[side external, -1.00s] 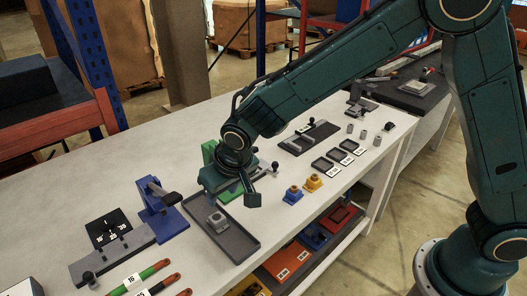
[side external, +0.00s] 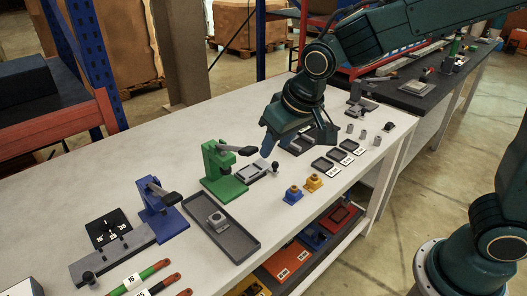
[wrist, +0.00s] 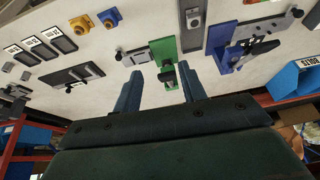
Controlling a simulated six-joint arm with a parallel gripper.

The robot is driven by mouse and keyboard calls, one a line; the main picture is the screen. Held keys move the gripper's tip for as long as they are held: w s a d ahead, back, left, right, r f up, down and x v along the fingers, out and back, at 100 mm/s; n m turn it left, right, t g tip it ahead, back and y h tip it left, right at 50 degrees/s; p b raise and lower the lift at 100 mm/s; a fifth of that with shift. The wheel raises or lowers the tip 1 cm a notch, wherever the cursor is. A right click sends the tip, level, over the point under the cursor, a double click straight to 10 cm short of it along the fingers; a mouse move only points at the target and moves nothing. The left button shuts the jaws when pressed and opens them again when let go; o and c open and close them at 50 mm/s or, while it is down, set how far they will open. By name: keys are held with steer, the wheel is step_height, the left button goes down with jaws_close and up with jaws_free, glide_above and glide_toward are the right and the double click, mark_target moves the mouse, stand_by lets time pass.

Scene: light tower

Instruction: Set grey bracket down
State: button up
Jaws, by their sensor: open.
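The grey bracket (side external: 216,218) sits in the left part of the dark grey tray (side external: 240,244), apart from my gripper. It also shows at the top of the wrist view (wrist: 193,16). My gripper (side external: 298,144) is over the bench, to the right of the green clamp stand and well away from the tray. In the wrist view its two blue-grey fingers (wrist: 158,76) are spread with nothing between them.
The green clamp stand (side external: 222,172) and blue clamp stand (side external: 160,212) stand by the tray. A blue block (side external: 292,195) and a yellow block (side external: 313,182) are at the front edge. Small labelled trays (side external: 338,155) lie to the right. Bare bench shows behind the stands.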

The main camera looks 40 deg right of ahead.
steer(key=s+d+r, duration=0.2)
steer(key=s+d, duration=0.2)
steer(key=s, duration=0.3)
steer(key=s+d+r, duration=0.2)
steer(key=s+d, duration=0.1)
steer(key=s, duration=0.4)
steer(key=s+d+r+t, duration=0.1)
steer(key=s+d, duration=0.3)
steer(key=s, duration=0.3)
steer(key=shift+d+r, duration=0.3)
steer(key=shift+r, duration=0.1)
steer(key=shift+w, duration=0.1)
